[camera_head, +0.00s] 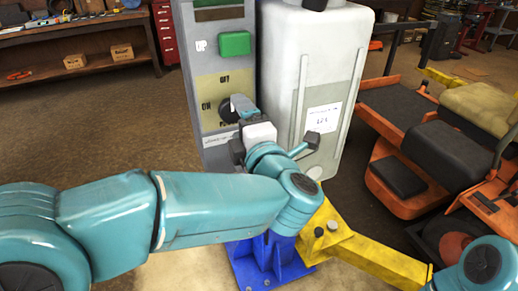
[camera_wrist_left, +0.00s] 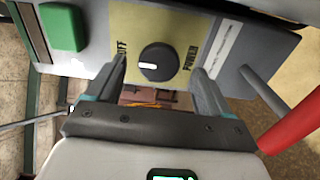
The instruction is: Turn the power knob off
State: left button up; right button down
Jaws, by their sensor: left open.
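The power knob (camera_head: 228,108) is a round black dial on a beige label of the grey control box (camera_head: 214,62), partly hidden by my left gripper in the head view. In the left wrist view the knob (camera_wrist_left: 157,62) shows whole, its white mark on the left side, where the "OFF" lettering is. "POWER" is printed on its right. The "ON" lettering shows in the head view. My left gripper (camera_head: 243,122) is at the panel, open. Its fingers (camera_wrist_left: 160,72) stand either side of the knob, with gaps visible. The right gripper is out of view.
A green button (camera_head: 235,43) marked "UP" sits above the knob. A light grey tank (camera_head: 315,80) stands close on the right. A yellow lift arm (camera_head: 375,258) and blue base (camera_head: 268,262) are below. An orange mower (camera_head: 405,200) is at right.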

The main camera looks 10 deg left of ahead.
pick_arm(q)
jog(key=b+v, duration=0.2)
jog(key=v, duration=1.1)
jog(key=shift+s+d, duration=0.25)
jog(key=shift+s, duration=0.05)
